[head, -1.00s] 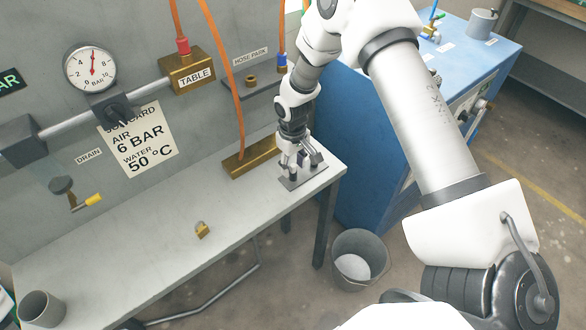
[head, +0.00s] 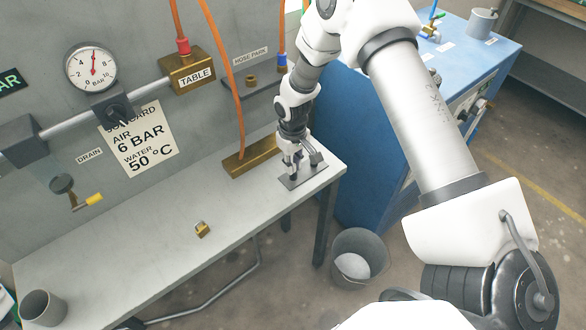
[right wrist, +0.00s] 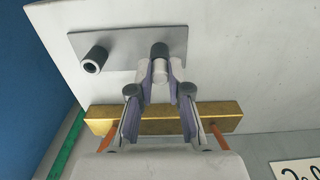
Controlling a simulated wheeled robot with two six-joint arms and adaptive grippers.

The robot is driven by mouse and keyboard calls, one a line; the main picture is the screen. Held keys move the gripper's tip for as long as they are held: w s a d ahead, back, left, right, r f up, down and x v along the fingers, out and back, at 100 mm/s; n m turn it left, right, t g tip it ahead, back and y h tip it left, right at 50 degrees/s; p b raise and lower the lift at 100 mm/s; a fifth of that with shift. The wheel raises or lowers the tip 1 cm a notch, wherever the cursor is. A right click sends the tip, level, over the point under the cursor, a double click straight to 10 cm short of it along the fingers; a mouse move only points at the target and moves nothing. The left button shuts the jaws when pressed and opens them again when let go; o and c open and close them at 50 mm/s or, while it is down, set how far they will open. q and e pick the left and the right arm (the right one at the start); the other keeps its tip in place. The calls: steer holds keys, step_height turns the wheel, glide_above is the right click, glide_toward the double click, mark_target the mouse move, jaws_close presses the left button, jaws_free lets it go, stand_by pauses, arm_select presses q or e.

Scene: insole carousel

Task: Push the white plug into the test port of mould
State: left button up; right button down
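My right gripper (head: 299,168) points down over the small grey plate (head: 317,171) at the bench's right end. In the right wrist view its two fingers (right wrist: 161,72) close in on either side of a pale plug (right wrist: 160,69) and appear to touch it. The plug lines up with a grey post on the plate; I cannot tell whether it is still seated there. A second, open-topped grey post (right wrist: 95,60) on the plate is free. No mould or test port can be made out.
A brass block (head: 250,160) with an orange hose lies just behind the gripper. A bucket (head: 358,258) stands on the floor below; a blue cabinet (head: 370,150) is at the right.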

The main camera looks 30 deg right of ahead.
steer(key=shift+r, duration=0.1)
steer(key=shift+r+p, duration=2.5)
steer(key=shift+r, duration=0.45)
step_height(320, 180, up, 7)
steer(key=p, duration=0.6)
